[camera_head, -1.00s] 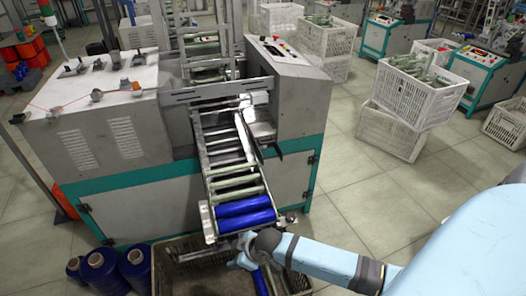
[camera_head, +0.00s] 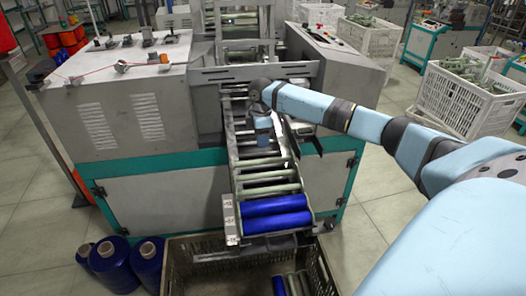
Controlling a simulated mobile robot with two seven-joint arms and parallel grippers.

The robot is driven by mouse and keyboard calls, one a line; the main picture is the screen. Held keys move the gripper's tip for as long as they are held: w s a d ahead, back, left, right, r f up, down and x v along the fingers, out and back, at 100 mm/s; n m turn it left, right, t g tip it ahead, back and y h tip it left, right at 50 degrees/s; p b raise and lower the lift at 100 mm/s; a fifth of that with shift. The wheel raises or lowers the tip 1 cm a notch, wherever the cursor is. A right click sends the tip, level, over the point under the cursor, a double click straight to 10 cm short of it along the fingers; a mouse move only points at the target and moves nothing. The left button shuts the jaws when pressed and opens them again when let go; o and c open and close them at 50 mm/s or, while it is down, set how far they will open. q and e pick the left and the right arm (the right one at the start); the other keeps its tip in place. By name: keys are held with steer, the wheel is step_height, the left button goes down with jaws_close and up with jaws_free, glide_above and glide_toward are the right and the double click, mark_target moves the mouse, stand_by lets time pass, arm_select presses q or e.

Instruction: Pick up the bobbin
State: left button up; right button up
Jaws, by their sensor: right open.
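Two blue wound bobbins lie side by side at the low end of the sloping chute, an upper one (camera_head: 275,204) and a lower one (camera_head: 277,222). Pale green bobbins (camera_head: 268,176) lie across the chute above them. My right arm reaches in from the right, and my right gripper (camera_head: 264,139) is over the upper part of the chute, beyond the blue bobbins and apart from them. It is open; its fingers are small and partly hidden under the wrist. My left gripper is not in view.
The grey and green winding machine (camera_head: 140,110) surrounds the chute. A crate (camera_head: 190,262) below the chute end holds a few bobbins, one with a blue end. Large blue spools (camera_head: 148,262) stand left of it. White crates (camera_head: 462,100) stand at right.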

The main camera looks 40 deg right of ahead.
mark_target(259, 160)
step_height(259, 160, down, 6)
steer(key=shift+w+f+b, duration=0.1)
steer(key=shift+f+b, duration=0.05)
steer(key=shift+b, duration=0.25)
steer(key=f, duration=0.3)
steer(key=f+b, duration=0.1)
steer(key=f, duration=0.1)
steer(key=shift+w+a+f, duration=0.15)
steer(key=shift+a, duration=0.2)
jaws_close()
